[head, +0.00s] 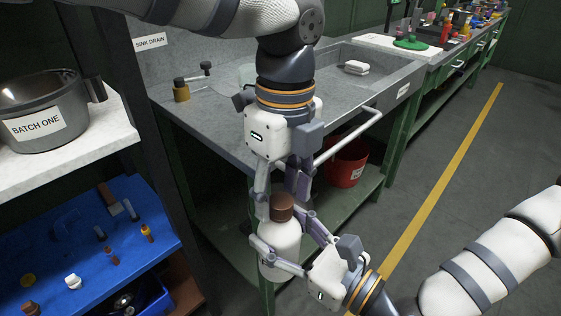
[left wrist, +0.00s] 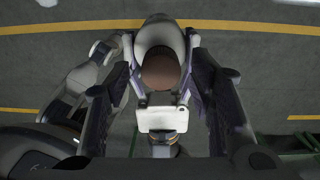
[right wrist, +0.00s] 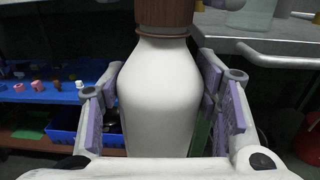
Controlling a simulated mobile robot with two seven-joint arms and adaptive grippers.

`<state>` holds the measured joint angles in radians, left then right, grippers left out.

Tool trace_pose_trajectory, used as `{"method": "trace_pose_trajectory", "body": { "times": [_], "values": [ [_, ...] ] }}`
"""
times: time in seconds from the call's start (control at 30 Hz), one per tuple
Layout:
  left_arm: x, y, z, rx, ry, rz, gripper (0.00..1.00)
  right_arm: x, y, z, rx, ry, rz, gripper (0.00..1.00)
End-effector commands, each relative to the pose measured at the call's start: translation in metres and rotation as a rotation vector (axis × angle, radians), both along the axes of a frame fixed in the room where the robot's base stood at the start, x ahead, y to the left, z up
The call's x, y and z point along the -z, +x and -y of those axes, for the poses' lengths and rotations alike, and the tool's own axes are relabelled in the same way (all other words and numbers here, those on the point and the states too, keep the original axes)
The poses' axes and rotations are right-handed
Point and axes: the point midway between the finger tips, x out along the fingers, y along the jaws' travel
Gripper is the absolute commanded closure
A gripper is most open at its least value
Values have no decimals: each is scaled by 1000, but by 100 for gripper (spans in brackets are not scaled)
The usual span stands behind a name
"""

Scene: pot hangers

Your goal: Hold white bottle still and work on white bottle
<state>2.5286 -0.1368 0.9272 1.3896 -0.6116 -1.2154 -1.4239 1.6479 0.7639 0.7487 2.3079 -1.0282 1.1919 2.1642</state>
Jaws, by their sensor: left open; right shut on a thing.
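The white bottle (head: 280,243) with a brown cap (head: 283,205) is upright in front of the sink bench. My right gripper (head: 275,250) is shut on its body from the right side. In the right wrist view, the bottle (right wrist: 162,95) stands between the two fingers, its cap (right wrist: 165,14) cut off by the top edge. My left gripper (head: 280,198) points down from above, open, its fingers to either side of the cap. In the left wrist view, the cap (left wrist: 161,69) lies between the open fingers. I cannot tell if they touch it.
A grey sink bench (head: 215,125) with a front rail (head: 347,138) stands behind my grippers. A pot labelled BATCH ONE (head: 40,112) is on the left shelf, above a blue mat (head: 125,245) with small items. A red bucket (head: 345,165) is under the bench. Floor at right is clear.

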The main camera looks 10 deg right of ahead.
Motion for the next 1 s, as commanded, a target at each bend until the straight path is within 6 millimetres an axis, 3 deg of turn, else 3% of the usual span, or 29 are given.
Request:
{"method": "trace_pose_trajectory", "body": {
  "times": [0.33,0.53,0.57,0.73,0.87,1.0],
  "values": [
    [8,0,0,-1,0,1,51,-1,0,0,0,1,2,100],
    [8,0,0,-1,0,1,96,-1,0,0,0,1,2,100],
    [8,0,0,-1,0,1,100,-1,0,0,0,1,2,100],
    [8,-1,0,-27,2,2,100,-1,0,0,1,1,2,100],
    [7,0,0,-334,13,17,100,-1,0,0,1,1,2,100],
    [7,0,0,-916,26,39,100,-1,1,0,2,1,2,100]
  ]
}}
